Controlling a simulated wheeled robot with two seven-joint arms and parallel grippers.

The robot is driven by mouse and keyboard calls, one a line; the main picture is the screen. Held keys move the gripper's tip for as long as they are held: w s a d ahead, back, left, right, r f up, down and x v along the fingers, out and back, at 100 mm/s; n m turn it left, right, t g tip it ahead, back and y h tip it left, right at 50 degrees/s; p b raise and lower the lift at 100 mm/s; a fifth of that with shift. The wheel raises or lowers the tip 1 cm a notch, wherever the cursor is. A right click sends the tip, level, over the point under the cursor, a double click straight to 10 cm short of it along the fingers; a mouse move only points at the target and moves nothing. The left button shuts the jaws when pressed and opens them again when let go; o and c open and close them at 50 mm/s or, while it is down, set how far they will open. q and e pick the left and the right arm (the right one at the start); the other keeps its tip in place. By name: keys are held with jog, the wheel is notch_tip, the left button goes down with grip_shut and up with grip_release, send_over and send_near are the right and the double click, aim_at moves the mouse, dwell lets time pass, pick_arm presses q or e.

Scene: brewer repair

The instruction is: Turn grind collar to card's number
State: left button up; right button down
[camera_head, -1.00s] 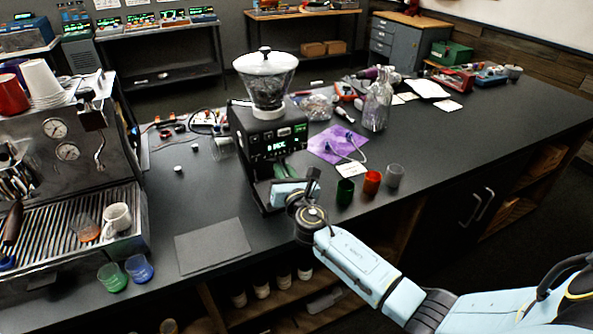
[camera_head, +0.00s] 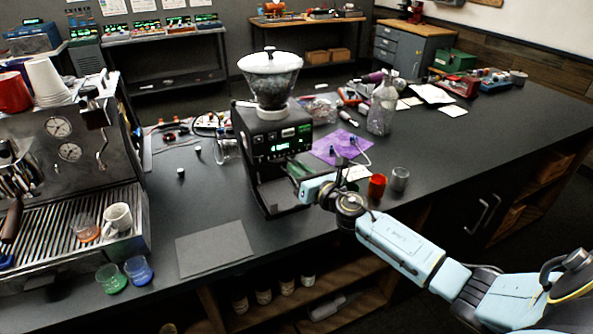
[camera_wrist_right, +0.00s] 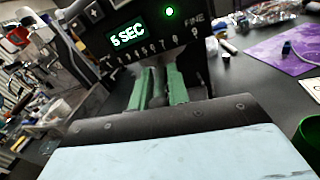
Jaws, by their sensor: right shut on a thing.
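The black grinder (camera_head: 250,160) stands on the counter with a clear hopper of beans on top. The right wrist view shows its front panel with a "5 SEC" display (camera_wrist_right: 128,32), a row of numbers (camera_wrist_right: 150,50) and the word FINE at the right end. My right gripper (camera_head: 297,171) is at the grinder's front, below the panel. Its green fingers (camera_wrist_right: 158,88) are shut on a dark upright tab (camera_wrist_right: 158,90), apparently the grind collar's handle. The collar's body is mostly hidden. A white card (camera_head: 357,172) lies right of the grinder; its number is unreadable. My left gripper is not in view.
A red cup (camera_head: 377,187) and a grey cup (camera_head: 400,179) stand right of my gripper; a green cup (camera_wrist_right: 311,140) is close by. A purple cloth (camera_head: 335,146) lies behind. A grey mat (camera_head: 214,248) lies front left, beside the espresso machine (camera_head: 65,140).

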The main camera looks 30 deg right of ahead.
jog(key=c, duration=1.5)
grip_release()
jog(key=shift+d, duration=0.1)
jog(key=shift+c, duration=0.2)
jog(key=shift+o, duration=0.2)
jog(key=shift+s, duration=0.1)
jog(key=s+b, duration=0.1)
jog(key=s, duration=1.2)
jog(key=shift+d, duration=0.45)
